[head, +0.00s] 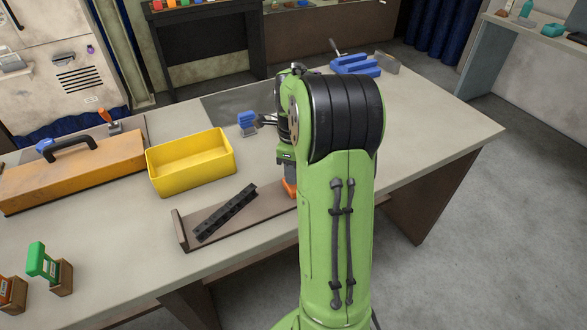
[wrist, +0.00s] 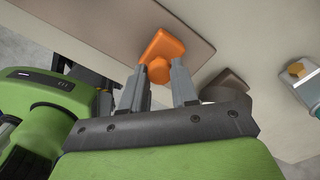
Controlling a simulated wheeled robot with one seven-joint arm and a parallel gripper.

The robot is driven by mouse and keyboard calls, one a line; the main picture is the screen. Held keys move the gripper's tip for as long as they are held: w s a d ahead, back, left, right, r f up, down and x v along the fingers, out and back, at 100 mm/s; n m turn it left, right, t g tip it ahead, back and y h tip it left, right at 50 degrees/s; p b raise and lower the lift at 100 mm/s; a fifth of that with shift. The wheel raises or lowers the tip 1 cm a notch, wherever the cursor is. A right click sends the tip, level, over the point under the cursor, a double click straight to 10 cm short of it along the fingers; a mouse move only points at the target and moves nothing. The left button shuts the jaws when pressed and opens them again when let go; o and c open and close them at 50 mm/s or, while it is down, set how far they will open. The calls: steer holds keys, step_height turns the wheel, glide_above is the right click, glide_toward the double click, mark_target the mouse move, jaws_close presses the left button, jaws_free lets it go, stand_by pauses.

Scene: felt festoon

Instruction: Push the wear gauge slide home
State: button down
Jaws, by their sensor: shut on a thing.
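An orange slide (wrist: 163,44) with a faceted orange knob (wrist: 158,71) shows in the wrist view, against a brown board (wrist: 110,40). I take it to be the wear gauge slide. My gripper (wrist: 160,76) is shut on the knob, one grey finger on each side. In the head view only a sliver of the orange piece (head: 290,187) shows, at the right of the brown board (head: 262,208); my green arm hides the rest and the fingertips. How far the slide sits in cannot be told.
A black toothed bar (head: 226,212) lies on the board. Behind it are a yellow bin (head: 191,161), an orange toolbox (head: 75,168) and a blue-topped piece (head: 247,120). A green-handled block (head: 50,268) stands front left. The table's right end (head: 440,125) is clear.

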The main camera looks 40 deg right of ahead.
steer(key=a, duration=0.2)
steer(key=w+a, duration=0.1)
steer(key=a, duration=0.1)
steer(key=w+a, duration=0.1)
steer(key=a, duration=0.1)
steer(key=c, duration=0.8)
jaws_free()
steer(key=shift+a, duration=0.15)
steer(key=shift+c, duration=0.2)
steer(key=shift+r, duration=0.1)
step_height(320, 180, up, 16)
steer(key=p, duration=0.5)
steer(key=shift+f, duration=0.2)
steer(key=shift+s, duration=0.1)
